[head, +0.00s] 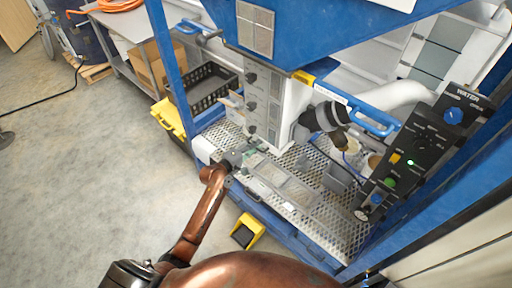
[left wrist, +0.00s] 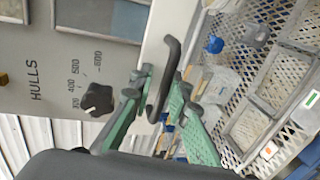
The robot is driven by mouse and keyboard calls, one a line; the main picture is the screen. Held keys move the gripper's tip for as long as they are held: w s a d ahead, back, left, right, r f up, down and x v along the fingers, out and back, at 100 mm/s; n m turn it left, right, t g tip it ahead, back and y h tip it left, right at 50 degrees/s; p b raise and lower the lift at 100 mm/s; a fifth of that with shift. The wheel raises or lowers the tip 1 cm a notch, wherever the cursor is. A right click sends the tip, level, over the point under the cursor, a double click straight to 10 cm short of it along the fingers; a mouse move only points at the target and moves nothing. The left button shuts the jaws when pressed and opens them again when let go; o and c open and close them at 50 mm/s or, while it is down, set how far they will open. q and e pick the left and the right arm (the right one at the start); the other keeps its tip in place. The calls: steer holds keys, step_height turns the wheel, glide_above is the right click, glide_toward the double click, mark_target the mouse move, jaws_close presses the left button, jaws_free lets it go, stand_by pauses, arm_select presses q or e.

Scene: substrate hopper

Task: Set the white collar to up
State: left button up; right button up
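A tall white housing with dark knobs (head: 268,105) stands under the blue hopper (head: 300,30). In the left wrist view, a black handle (left wrist: 168,62) stands out beside a pale panel edge. I cannot tell for sure whether this handle belongs to the white collar. My left gripper (head: 245,153) is low at the front of the housing. In the left wrist view its green fingers (left wrist: 162,80) lie on either side of the handle. Whether they press on it is unclear. My right gripper is not in view.
A grey panel (left wrist: 45,60) marked HULLS carries a black dial (left wrist: 97,99) close to the left fingers. A perforated metal deck (head: 325,212) lies below. A black control panel (head: 420,150) marked WATER stands at right. A yellow pedal (head: 247,231) is on the floor.

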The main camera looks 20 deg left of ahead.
arm_select(q)
steer(key=v, duration=1.2)
steer(key=shift+f, duration=0.1)
